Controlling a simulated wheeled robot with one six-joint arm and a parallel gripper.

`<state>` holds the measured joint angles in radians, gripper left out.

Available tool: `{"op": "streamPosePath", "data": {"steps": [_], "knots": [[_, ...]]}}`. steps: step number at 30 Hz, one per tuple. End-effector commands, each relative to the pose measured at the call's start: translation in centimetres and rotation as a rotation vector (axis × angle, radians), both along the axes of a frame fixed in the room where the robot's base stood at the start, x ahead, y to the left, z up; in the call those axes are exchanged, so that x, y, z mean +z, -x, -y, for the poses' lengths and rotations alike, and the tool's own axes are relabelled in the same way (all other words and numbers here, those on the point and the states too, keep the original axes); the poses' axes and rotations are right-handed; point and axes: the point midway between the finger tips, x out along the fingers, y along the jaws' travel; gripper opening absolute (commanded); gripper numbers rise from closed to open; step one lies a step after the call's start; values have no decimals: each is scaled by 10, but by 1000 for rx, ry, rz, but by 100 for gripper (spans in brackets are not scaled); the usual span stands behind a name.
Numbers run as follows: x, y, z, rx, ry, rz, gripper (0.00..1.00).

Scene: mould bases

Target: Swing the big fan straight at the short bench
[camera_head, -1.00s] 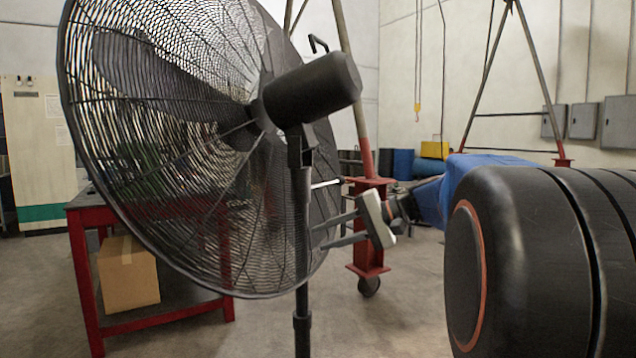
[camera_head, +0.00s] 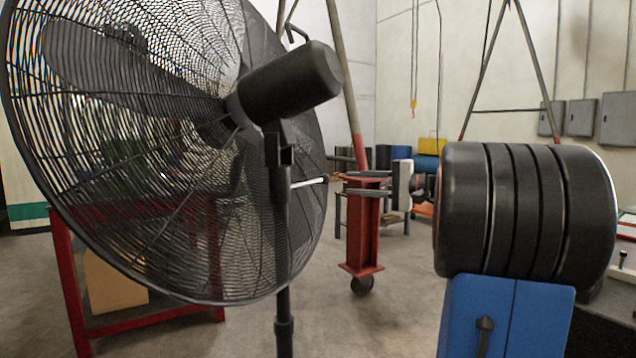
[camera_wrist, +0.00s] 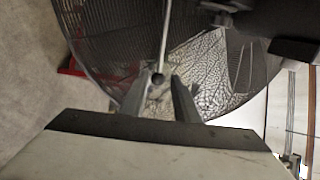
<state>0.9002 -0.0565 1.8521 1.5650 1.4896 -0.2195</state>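The big black fan (camera_head: 150,150) fills the left of the head view, its cage tilted, with a motor (camera_head: 290,85) on a black pole. A pale rod (camera_head: 310,182) sticks out to the right behind the pole. My gripper (camera_head: 352,184) is right of the rod's end, at about its height. In the wrist view, my gripper (camera_wrist: 158,88) has its fingers apart, with the rod (camera_wrist: 165,40) ending between or just beyond them; contact cannot be told. A red-framed bench (camera_head: 70,270) stands behind the fan, partly hidden by the cage; whether it is the short bench is unclear.
A cardboard box (camera_head: 112,283) sits under the red-framed bench. A red wheeled gantry foot (camera_head: 365,235) stands behind my gripper. A low table and blue drums (camera_head: 402,153) are further back. The floor (camera_head: 390,310) right of the fan pole is clear.

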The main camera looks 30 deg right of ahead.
Motion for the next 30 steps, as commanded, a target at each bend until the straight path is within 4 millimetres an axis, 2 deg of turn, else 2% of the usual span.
{"op": "streamPosePath", "data": {"steps": [18,24,30], "knots": [[-3,-77,-53,3,0,-1,28],[-3,-95,-65,2,0,0,28],[-3,-102,-69,0,0,0,28]]}}
